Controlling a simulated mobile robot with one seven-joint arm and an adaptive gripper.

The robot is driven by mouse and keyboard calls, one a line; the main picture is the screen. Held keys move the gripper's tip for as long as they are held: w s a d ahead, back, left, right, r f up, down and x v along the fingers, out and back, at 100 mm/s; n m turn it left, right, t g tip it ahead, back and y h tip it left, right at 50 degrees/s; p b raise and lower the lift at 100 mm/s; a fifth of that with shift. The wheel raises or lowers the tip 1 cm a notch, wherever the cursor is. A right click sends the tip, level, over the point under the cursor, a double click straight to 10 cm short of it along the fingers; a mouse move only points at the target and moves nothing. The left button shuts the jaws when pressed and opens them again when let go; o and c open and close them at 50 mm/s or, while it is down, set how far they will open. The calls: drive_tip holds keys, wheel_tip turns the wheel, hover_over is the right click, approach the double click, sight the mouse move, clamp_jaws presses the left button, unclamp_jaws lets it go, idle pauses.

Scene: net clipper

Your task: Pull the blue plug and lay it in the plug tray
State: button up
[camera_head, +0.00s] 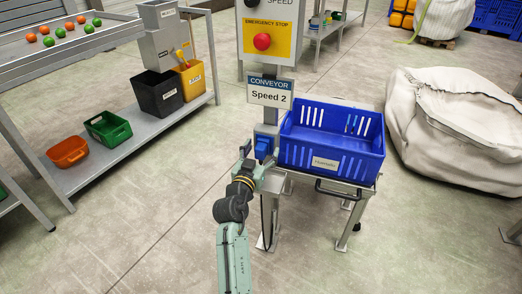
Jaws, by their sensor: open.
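The blue plug (263,147) sits on the front of the grey post below the "Conveyor Speed 2" sign. My gripper (258,156) is open just below and in front of it, with its fingers close to the plug's lower part. I cannot tell whether they touch it. A small grey tray-like surface (280,184) lies just right of my gripper, partly covered by it. I cannot tell for sure that it is the plug tray.
A large blue crate (336,169) with a small label stands on the metal stand right of the post. A yellow panel with a red emergency stop button (262,41) is above. A large white bag (458,130) stands at the right.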

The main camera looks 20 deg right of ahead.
sight(259, 155)
idle(0.5)
clamp_jaws()
idle(0.8)
drive_tip(key=shift+b, duration=0.3)
drive_tip(key=shift+b+v, duration=0.75)
drive_tip(key=shift+v, duration=2.25)
